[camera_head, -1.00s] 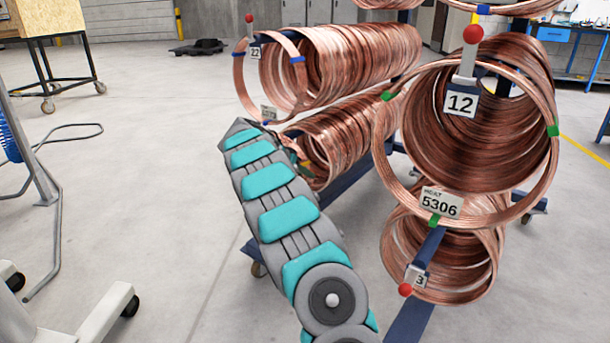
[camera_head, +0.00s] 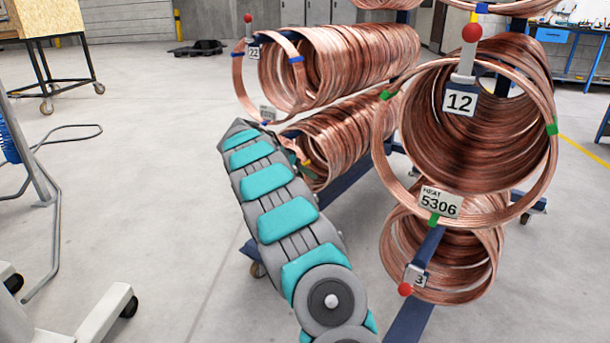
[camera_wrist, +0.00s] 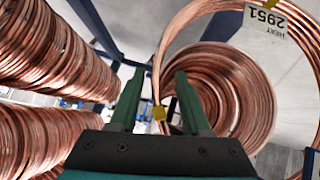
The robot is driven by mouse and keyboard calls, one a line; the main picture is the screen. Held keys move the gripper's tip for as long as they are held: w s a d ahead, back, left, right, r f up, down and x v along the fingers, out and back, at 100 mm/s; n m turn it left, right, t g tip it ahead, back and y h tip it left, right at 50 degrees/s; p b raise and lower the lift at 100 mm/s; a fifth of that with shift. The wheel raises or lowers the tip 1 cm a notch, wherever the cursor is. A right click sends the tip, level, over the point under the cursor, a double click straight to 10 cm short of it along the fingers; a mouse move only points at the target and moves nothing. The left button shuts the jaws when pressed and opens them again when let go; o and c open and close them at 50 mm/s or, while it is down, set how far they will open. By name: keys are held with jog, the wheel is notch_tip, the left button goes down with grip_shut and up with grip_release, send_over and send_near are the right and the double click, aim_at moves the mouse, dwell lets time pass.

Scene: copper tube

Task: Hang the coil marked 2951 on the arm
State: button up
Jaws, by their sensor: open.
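The coil marked 2951 (camera_wrist: 220,18) shows in the wrist view as a large copper ring with a white tag, upside down in the picture, and yellow ties. My gripper (camera_wrist: 158,85) has its two green fingers apart. The ring's left side with a yellow tie appears between the fingers; I cannot tell whether it touches them. In the head view my forearm covers the gripper, and I cannot make out the 2951 tag there. Rack arms carry plates 22 (camera_head: 254,52), 12 (camera_head: 460,101) and 3 (camera_head: 415,277), with red end balls.
A coil tagged 5306 (camera_head: 440,203) with green ties hangs by arm 12. Other copper coils (camera_head: 345,65) fill the rack at left. In the wrist view, coil rows (camera_wrist: 45,55) stand close on the left. The floor (camera_head: 150,180) left of my arm is open.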

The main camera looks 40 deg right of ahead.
jog(key=v, duration=0.7)
jog(key=s+a+r+n+y, duration=0.3)
jog(key=s+a+r+n, duration=0.1)
jog(key=s+a, duration=1.15)
jog(key=s+a+f+n+y, duration=0.2)
jog(key=s+a+f+n, duration=0.15)
jog(key=s+a, duration=0.6)
jog(key=s+a+f+n+g+y, duration=0.15)
jog(key=s+a+n, duration=0.25)
jog(key=s+a, duration=0.5)
jog(key=s+a+f+n+y, duration=0.3)
jog(key=s+a, duration=0.4)
jog(key=s, duration=0.4)
notch_tip(320, 180, up, 13)
jog(key=p, duration=1.4)
jog(key=shift+s+a, duration=0.35)
jog(key=shift+s, duration=0.1)
